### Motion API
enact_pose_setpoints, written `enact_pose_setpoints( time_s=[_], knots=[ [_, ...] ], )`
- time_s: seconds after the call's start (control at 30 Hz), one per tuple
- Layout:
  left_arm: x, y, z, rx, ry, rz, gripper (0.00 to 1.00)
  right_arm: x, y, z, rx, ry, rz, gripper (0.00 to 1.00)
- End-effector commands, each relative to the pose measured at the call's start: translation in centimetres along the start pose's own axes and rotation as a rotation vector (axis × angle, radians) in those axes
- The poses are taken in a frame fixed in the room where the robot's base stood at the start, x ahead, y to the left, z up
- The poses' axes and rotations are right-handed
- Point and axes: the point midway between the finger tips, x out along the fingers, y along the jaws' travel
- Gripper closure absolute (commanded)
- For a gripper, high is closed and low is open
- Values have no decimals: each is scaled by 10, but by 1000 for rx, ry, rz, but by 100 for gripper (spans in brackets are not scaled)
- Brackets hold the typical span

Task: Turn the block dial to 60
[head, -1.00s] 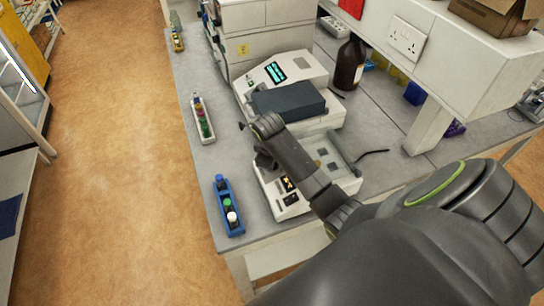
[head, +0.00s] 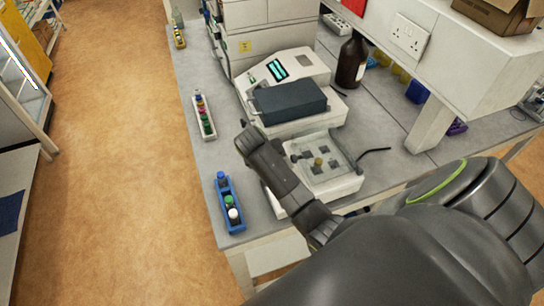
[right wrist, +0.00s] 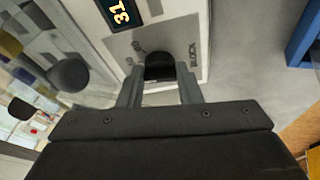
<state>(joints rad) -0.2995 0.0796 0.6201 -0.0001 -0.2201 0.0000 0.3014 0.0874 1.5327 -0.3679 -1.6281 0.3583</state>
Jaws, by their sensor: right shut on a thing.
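The block heater (head: 345,188) is a pale box at the bench's front, with a clear plate and a block on top. My right forearm hides its front panel in the head view. In the right wrist view the black block dial (right wrist: 159,67) sits on a grey panel lettered BLOCK, beside a lit display (right wrist: 119,12) that reads 31. My right gripper (right wrist: 160,82) is shut on the dial, one finger on each side. The fingertips are hidden in the head view. My left gripper is not in view.
A larger instrument with a dark lid (head: 288,101) stands behind the heater. A white rack (head: 204,118) and a blue rack (head: 229,203) of coloured-capped vials stand along the left bench edge. A brown bottle (head: 351,63) is at the back.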

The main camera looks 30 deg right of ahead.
Motion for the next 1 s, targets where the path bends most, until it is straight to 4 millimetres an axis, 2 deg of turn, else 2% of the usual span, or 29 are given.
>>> enact_pose_setpoints(
  time_s=[0.6, 1.0],
  knots=[
    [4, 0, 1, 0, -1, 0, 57, 1, -5, -1, 545, -1, 172, 91],
    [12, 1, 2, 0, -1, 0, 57, 1, -6, -3, 780, 1, 246, 91]
  ],
)
